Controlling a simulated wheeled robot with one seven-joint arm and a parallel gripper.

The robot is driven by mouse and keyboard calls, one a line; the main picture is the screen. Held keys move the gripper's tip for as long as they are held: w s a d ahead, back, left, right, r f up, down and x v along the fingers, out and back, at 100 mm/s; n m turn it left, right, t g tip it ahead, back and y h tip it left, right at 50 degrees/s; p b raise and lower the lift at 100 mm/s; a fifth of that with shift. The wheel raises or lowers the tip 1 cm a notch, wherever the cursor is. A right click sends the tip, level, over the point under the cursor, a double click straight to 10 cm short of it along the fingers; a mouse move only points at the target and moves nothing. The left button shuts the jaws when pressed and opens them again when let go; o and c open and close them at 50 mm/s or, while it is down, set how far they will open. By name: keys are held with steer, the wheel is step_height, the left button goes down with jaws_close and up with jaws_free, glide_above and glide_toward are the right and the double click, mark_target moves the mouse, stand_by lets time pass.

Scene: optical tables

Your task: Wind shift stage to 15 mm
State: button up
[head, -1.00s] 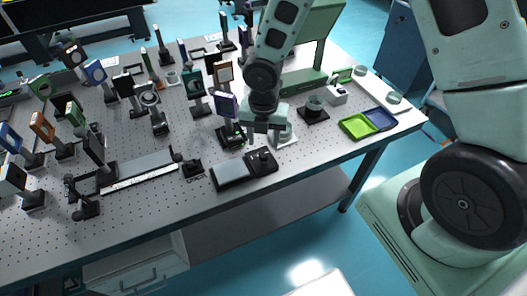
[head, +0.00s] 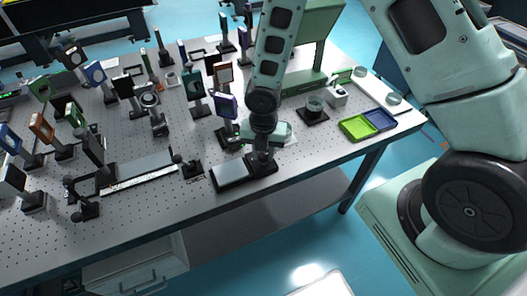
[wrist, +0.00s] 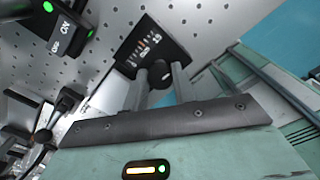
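A low black unit with a grey plate (head: 231,173) sits near the table's front edge. My gripper (head: 262,164) is lowered over its right end and hides most of that part. In the wrist view, a black panel (wrist: 176,47) with small white and orange marks carries a round dark knob (wrist: 160,73). My gripper's fingers (wrist: 160,82) are parted, one on each side of the knob. I cannot tell whether they touch it. The marks are too small to read. A long stage with a white scale strip (head: 140,177) lies further left.
Several upright optic mounts, including a purple-framed one (head: 226,106), crowd the table left and behind. A black ON/OFF box (wrist: 66,35) with green lights is close by in the wrist view. Green and blue trays (head: 357,127) lie to the right. Perforated tabletop is bare at the front left.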

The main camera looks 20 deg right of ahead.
steer(key=shift+m, duration=0.3)
steer(key=m+b, duration=0.1)
steer(key=m, duration=0.1)
steer(key=shift+m, duration=0.4)
steer(key=m+b, duration=0.1)
steer(key=m, duration=0.3)
steer(key=shift+m, duration=0.3)
steer(key=m+b, duration=0.1)
steer(key=m, duration=0.2)
steer(key=shift+m, duration=0.3)
steer(key=m+b, duration=0.1)
steer(key=m, duration=0.2)
steer(key=shift+m, duration=0.4)
steer(key=m, duration=0.3)
steer(key=shift+m+b, duration=0.3)
steer(key=shift+b, duration=0.05)
steer(key=m, duration=0.3)
steer(key=shift+s+m, duration=0.1)
steer(key=shift+m, duration=0.2)
steer(key=m, duration=0.3)
steer(key=shift+m+b, duration=0.3)
steer(key=shift+m, duration=1.7)
